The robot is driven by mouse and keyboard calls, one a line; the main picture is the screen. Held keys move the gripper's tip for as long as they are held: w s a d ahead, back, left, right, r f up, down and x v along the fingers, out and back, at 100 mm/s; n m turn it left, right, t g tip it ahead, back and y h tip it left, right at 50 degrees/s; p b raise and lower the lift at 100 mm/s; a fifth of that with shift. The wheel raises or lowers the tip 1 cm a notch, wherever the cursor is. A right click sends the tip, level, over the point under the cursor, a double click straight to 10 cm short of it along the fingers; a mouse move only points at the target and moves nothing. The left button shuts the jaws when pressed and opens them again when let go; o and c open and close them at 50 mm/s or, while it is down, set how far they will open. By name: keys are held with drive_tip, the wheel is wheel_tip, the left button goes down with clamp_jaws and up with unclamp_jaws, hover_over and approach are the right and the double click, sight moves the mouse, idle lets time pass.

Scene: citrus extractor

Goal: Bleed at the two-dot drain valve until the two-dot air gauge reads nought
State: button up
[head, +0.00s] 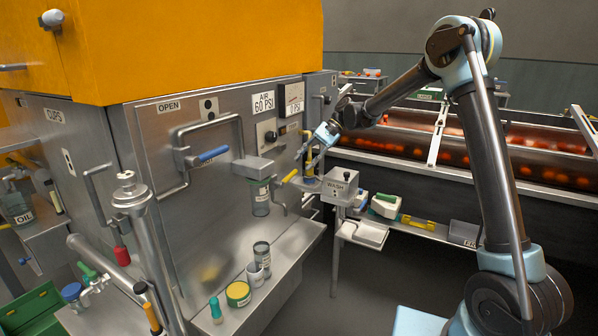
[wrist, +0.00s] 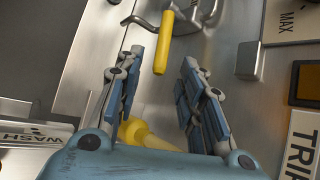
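My gripper (head: 308,149) is in front of the machine's right side panel, beside small yellow-handled fittings. In the wrist view my gripper (wrist: 161,64) is open, its blue-padded fingers apart. A yellow handle (wrist: 164,42) on a metal fitting shows between and beyond the fingertips; I see no contact. A second yellow part (wrist: 145,134) lies lower, partly hidden by my gripper. In the head view a yellow lever (head: 290,175) sits right of a clear bowl (head: 260,198). A square gauge (head: 291,99) is above; its needle and dot marks are too small to read.
An "AIR 60 PSI" plate (head: 263,103) is left of the gauge. A blue-handled bar (head: 208,156) juts from the panel. A "WASH" box (head: 340,187) stands close right of my gripper. Jars and a yellow-topped tin (head: 238,294) stand on the ledge below.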

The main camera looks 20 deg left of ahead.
drive_tip(key=shift+v, duration=2.35)
